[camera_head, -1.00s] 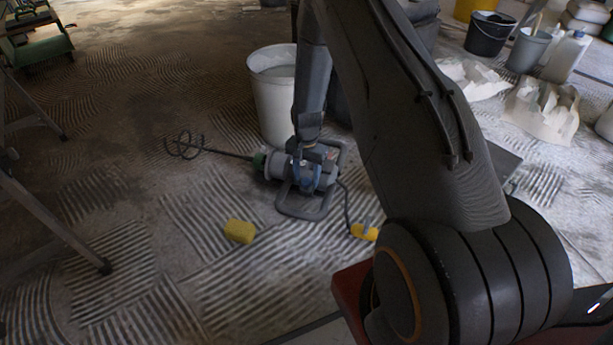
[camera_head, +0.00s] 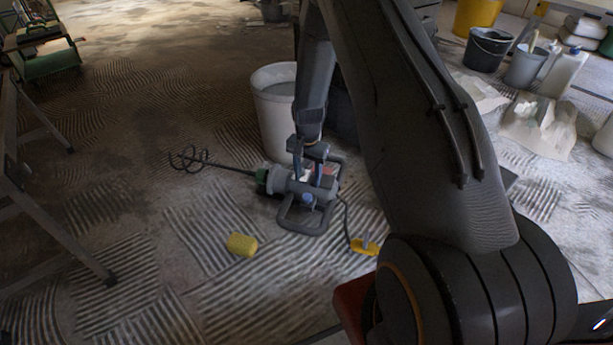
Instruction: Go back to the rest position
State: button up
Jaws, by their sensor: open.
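My arm reaches from the lower right up and over, then down toward the middle of the picture. My gripper (camera_head: 308,172) is at its lower end, in front of the mixer (camera_head: 288,185) as I see it. The gripper is open and holds nothing that I can see. The mixer is a grey power tool with a green collar, a loop-shaped handle frame and a long rod with a dark spiral paddle pointing left. Whether the gripper touches the mixer, I cannot tell.
A white bucket (camera_head: 271,120) stands behind the mixer, partly hidden by my arm. A yellow sponge (camera_head: 241,244) and a yellow-handled trowel (camera_head: 364,246) lie on the ridged floor. Trestle legs (camera_head: 60,235) stand at left. Buckets (camera_head: 487,50) and crumpled paper (camera_head: 540,125) are at right.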

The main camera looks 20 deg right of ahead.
jog(key=s+a+r+n, duration=0.4)
jog(key=s+a+r, duration=0.1)
jog(key=a+r, duration=0.65)
jog(key=s+a+r+n, duration=0.3)
jog(key=s+a+r, duration=0.1)
jog(key=a+r, duration=0.7)
jog(key=s+a+r+n+y, duration=0.1)
jog(key=s+a+r+n, duration=0.3)
jog(key=s, duration=0.6)
jog(key=s+a+r+n, duration=0.1)
jog(key=s+r+n, duration=0.1)
jog(key=s+r, duration=0.55)
jog(key=s+a+r+n+y, duration=0.1)
jog(key=s+a+r+n, duration=0.15)
jog(key=s, duration=0.85)
jog(key=d+r+m+h+p, duration=0.1)
jog(key=d+r+m+p, duration=0.1)
jog(key=d+r+p, duration=0.8)
jog(key=d+r+m+h+p, duration=0.1)
jog(key=d+r+m+p, duration=0.2)
jog(key=d+r+p, duration=0.7)
notch_tip(320, 180, up, 7)
jog(key=p, duration=1.5)
jog(key=shift+d+f+p, duration=0.2)
jog(key=shift+d+p, duration=0.05)
jog(key=shift+p, duration=0.1)
jog(key=shift+w+m, duration=0.1)
jog(key=shift+m, duration=0.15)
